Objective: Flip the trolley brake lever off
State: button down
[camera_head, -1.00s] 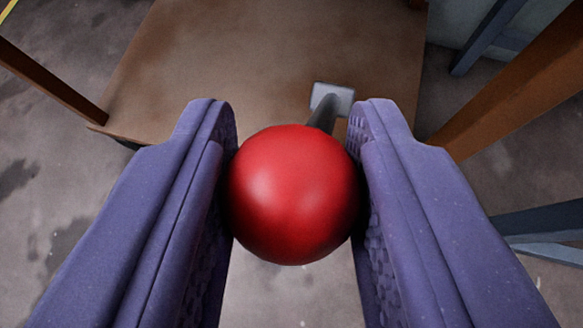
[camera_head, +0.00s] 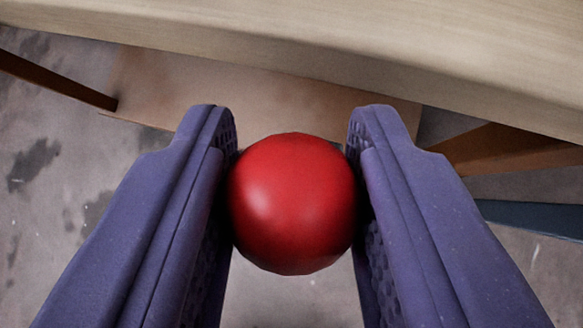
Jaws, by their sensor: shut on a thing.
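A glossy red ball knob (camera_head: 292,203) of the brake lever sits in the middle of the head camera view. My gripper (camera_head: 291,150) has its two purple padded fingers closed on the knob, one on each side. The lever's shaft and its grey mount are hidden behind the knob. A brown lower board (camera_head: 270,95), seemingly the trolley's, shows behind the fingers.
A pale wooden top (camera_head: 400,40) spans the upper picture, close beyond the fingertips. A brown leg (camera_head: 60,78) is at left; an orange-brown beam (camera_head: 510,150) and a blue-grey bar (camera_head: 535,216) are at right. Grey stained floor (camera_head: 60,190) lies below.

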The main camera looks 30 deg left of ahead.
jog(key=shift+w+d+r, duration=0.1)
jog(key=shift+w+r, duration=0.05)
jog(key=c, duration=0.8)
grip_release()
jog(key=p+v, duration=0.3)
jog(key=v, duration=0.5)
jog(key=shift+f, duration=0.25)
